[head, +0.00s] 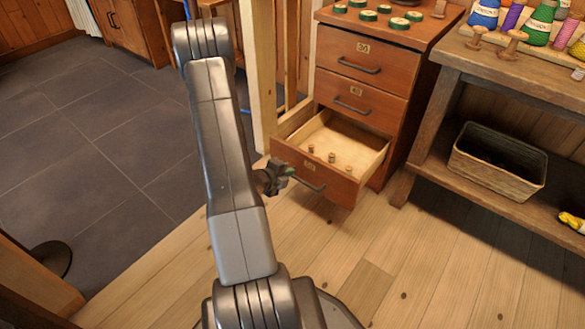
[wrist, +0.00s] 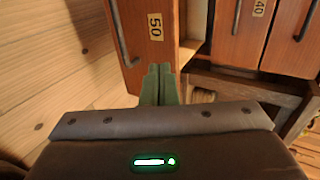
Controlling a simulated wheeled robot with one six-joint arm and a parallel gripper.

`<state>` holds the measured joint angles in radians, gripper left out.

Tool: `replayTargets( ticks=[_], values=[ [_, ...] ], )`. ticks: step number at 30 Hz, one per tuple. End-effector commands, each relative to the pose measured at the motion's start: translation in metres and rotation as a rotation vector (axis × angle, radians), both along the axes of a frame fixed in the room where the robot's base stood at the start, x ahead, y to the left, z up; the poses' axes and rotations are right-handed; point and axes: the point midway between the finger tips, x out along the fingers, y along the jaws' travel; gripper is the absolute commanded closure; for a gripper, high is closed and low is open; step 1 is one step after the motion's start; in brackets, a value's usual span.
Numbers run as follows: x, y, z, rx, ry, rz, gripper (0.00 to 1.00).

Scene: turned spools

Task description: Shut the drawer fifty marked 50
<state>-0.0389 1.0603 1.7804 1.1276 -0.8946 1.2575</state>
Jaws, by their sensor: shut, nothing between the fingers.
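The drawer fifty (head: 316,176) is the lowest of three in a wooden cabinet and stands pulled out, with a few small spools in it. Its front with the label 50 (wrist: 155,27) and a dark bar handle shows in the wrist view. My gripper (head: 280,171) is at the left part of this drawer's front in the head view. In the wrist view the green fingers of my gripper (wrist: 158,84) are together, empty, and close to the lower edge of the front as pictured. I cannot tell whether they touch it.
The drawer marked 40 (wrist: 255,20) and the top drawer marked 30 (head: 362,53) are closed. A workbench (head: 520,65) with spools stands at the right, with a basket (head: 497,160) on its lower shelf. The wood floor before the drawer is clear.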

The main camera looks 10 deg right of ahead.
Motion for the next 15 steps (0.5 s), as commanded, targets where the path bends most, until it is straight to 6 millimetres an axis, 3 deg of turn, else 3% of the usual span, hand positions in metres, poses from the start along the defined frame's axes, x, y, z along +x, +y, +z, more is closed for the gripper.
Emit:
replayTargets(
  ticks=[12,15],
  values=[
    [0.045,-0.060,-0.046,0.000,-0.001,-0.003,1.00],
    [0.056,-0.073,-0.044,0.001,-0.003,-0.001,1.00]
  ],
)
